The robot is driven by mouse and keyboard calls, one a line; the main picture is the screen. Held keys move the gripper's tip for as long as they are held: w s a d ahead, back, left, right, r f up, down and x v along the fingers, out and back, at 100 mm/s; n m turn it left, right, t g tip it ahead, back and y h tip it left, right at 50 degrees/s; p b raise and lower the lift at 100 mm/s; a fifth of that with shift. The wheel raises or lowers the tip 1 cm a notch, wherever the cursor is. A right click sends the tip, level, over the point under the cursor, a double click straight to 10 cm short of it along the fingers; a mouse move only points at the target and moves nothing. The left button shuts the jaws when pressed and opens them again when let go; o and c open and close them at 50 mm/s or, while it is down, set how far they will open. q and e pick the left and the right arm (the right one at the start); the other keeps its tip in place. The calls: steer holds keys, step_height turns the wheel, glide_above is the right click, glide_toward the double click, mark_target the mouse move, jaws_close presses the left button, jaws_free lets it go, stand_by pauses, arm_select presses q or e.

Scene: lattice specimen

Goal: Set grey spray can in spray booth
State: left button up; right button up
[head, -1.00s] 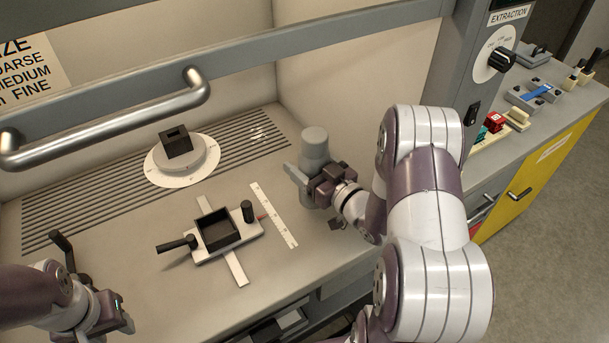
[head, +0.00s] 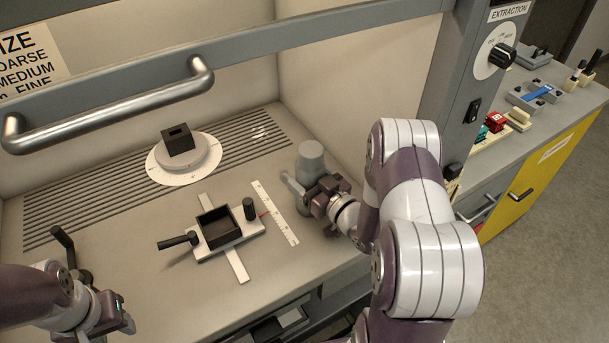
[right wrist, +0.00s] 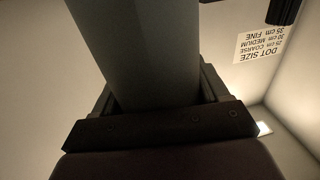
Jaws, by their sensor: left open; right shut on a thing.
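The grey spray can (head: 311,158) stands upright inside the spray booth, at the right side of its floor (head: 150,275) near the front. My right gripper (head: 312,192) is shut around the can's body. In the right wrist view the can (right wrist: 145,45) fills the space between the jaws (right wrist: 155,128). The gripper hides the can's lower part, so I cannot tell for sure whether its base touches the floor. My left gripper (head: 108,312) is open and empty at the front left, apart from everything.
A black fixture tray (head: 218,226) with handles and a white ruler (head: 274,212) lie left of the can. A round dial plate (head: 183,160) with a dark block (head: 178,140) stands behind. The booth's sash handle (head: 110,103) crosses above. A side bench (head: 550,115) holds small items.

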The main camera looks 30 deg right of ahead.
steer(key=shift+s+a+f, duration=0.1)
steer(key=shift+s+f, duration=0.1)
steer(key=shift+f, duration=0.35)
steer(key=o, duration=1.2)
steer(key=shift+f, duration=0.1)
steer(key=shift+o, duration=0.7)
steer(key=shift+s+a+f+g, duration=0.1)
steer(key=shift+f+g, duration=0.05)
steer(key=shift+g, duration=0.15)
steer(key=shift+r+p, duration=0.5)
steer(key=shift+d+f, duration=0.15)
steer(key=shift+d, duration=0.1)
steer(key=b+v, duration=0.1)
steer(key=v, duration=1)
steer(key=shift+d+r, duration=0.15)
steer(key=shift+r, duration=0.2)
steer(key=shift+s, duration=0.1)
